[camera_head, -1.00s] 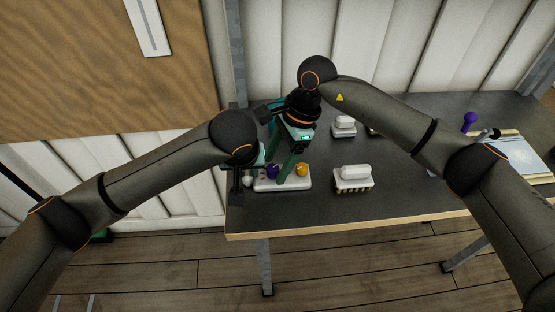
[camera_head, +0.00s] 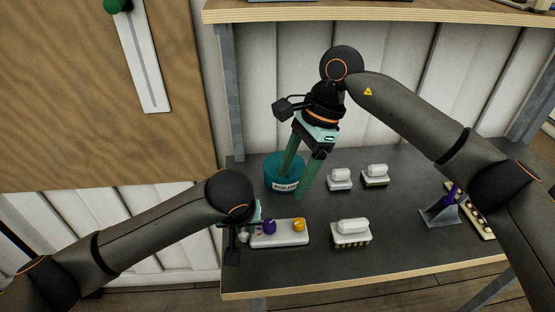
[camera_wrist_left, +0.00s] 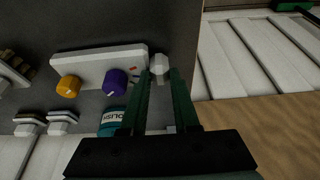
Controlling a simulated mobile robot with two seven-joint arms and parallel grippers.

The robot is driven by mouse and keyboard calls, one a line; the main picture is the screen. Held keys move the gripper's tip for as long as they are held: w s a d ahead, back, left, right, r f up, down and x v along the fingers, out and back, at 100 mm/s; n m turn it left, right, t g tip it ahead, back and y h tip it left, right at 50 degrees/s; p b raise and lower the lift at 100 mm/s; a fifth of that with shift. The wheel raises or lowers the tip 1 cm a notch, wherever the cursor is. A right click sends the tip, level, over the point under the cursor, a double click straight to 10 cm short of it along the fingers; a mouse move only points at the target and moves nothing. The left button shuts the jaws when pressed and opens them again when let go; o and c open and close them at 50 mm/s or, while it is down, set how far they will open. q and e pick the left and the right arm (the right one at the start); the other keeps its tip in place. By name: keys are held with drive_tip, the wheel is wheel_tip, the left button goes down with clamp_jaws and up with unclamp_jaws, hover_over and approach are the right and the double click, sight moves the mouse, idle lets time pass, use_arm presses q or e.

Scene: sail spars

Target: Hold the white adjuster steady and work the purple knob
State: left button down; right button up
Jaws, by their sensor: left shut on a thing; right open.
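The white adjuster (camera_head: 281,239) is a long white block lying on the dark table near its front left. It carries a purple knob (camera_head: 269,226) and an orange knob (camera_head: 299,225), with a white rounded end piece (camera_wrist_left: 159,63) at one end. My left gripper (camera_wrist_left: 162,72) is shut on that white end piece, which shows between its fingertips in the left wrist view. The purple knob also shows there (camera_wrist_left: 115,81), just beside the fingers. My right gripper (camera_head: 293,186) is open and empty, above and behind the adjuster, in front of a teal pot.
The teal polish pot (camera_head: 270,178) stands behind the adjuster. A grey stand with a purple part (camera_head: 440,214) is at the right. The table's wooden front edge (camera_head: 370,271) is near.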

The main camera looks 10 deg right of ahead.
use_arm(q)
drive_tip(key=shift+s+a+f, duration=0.2)
drive_tip(key=shift+s+f, duration=0.05)
drive_tip(key=shift+f, duration=0.35)
drive_tip(key=c, duration=0.6)
unclamp_jaws()
drive_tip(key=shift+d+r, duration=0.1)
drive_tip(key=shift+r, duration=0.05)
drive_tip(key=shift+s+r, duration=0.1)
drive_tip(key=shift+r, duration=0.15)
drive_tip(key=shift+w+v, duration=0.2)
drive_tip(key=shift+v, duration=2.85)
drive_tip(key=shift+w+v, duration=0.25)
drive_tip(key=shift+v, duration=2.8)
drive_tip(key=shift+r, duration=0.1)
